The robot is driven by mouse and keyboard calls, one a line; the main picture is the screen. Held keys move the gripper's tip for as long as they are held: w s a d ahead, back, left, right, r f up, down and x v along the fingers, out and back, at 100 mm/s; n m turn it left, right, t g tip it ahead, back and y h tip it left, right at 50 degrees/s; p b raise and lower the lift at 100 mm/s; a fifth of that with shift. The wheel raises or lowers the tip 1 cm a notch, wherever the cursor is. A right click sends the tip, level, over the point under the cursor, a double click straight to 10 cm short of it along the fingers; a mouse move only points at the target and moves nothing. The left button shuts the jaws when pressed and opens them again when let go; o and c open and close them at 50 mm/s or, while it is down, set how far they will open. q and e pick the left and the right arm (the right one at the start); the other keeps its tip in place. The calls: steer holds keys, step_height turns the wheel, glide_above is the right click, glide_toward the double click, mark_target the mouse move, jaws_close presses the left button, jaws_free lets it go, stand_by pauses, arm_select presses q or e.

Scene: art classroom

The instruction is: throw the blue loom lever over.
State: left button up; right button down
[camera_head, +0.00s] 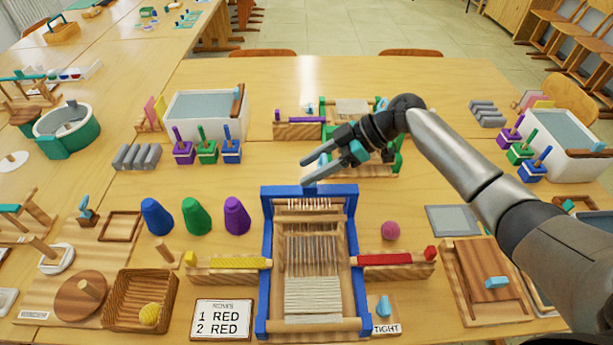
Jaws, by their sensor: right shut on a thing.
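The blue-framed loom (266,250) stands in the middle of the table, with pale warp threads and a woven strip near its front. My right gripper (309,172) reaches in from the right to the loom's far edge. My left gripper is not in view.
A yellow-wound holder (225,263) and a red-wound holder (390,260) flank the loom. Purple (236,216), green (195,217) and blue cones (157,217) stand at left. A pink ball (391,231) lies at right. A card (222,319) reads "1 RED, 2 RED".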

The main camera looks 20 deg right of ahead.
steer(key=shift+s+d+t+y+b, duration=0.1)
steer(key=shift+d+t+y+b, duration=0.25)
steer(key=shift+y+b, duration=0.95)
steer(key=shift+h+b, duration=0.3)
steer(key=shift+c, duration=1.2)
jaws_free()
steer(key=shift+d, duration=0.1)
steer(key=v, duration=1.5)
steer(key=shift+d+r, duration=0.1)
